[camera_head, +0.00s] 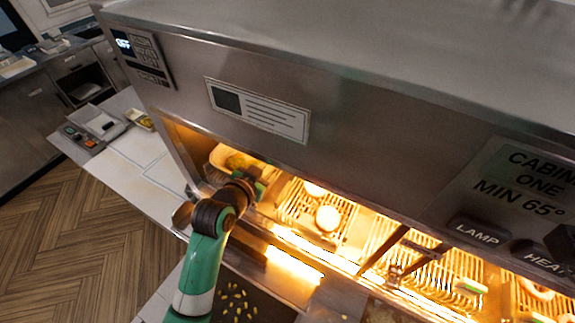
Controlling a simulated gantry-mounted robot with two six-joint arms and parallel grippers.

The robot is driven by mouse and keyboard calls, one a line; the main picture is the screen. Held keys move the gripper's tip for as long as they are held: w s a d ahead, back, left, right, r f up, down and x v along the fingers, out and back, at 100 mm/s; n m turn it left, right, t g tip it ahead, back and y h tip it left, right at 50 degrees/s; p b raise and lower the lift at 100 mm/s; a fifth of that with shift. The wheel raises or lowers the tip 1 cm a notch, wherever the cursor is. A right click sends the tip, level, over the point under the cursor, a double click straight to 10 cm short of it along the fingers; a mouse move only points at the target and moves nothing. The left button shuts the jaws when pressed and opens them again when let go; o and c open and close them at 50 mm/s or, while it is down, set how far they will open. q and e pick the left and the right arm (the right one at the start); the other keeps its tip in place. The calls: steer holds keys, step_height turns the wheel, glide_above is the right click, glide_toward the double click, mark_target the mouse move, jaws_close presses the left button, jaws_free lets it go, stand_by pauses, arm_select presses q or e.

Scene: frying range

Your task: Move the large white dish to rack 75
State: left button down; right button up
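A pale dish (218,153) with yellowish food in it sits inside the left end of the heated cabinet, lit orange by the lamps. It may be the large white dish, but the warm light hides its true colour. My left gripper (262,178) reaches into the cabinet at the dish's right side, at the end of a green arm. Its fingers are too small and hidden to show whether they are open or touch the dish. My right gripper is not in view. No rack label reading 75 can be made out.
The steel cabinet hood (360,130) overhangs the lit shelf. Wire racks (300,207) with round pale items line the shelf, with dark dividers between bays. A dark tray with yellow bits (238,300) lies below. A white counter (125,165) stands at the left.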

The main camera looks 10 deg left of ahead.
arm_select(q)
steer(key=shift+w+a+f, duration=0.1)
steer(key=shift+a+f, duration=0.05)
steer(key=shift+a, duration=0.15)
steer(key=shift+f, duration=0.1)
steer(key=c, duration=1)
jaws_free()
steer(key=shift+f, duration=0.1)
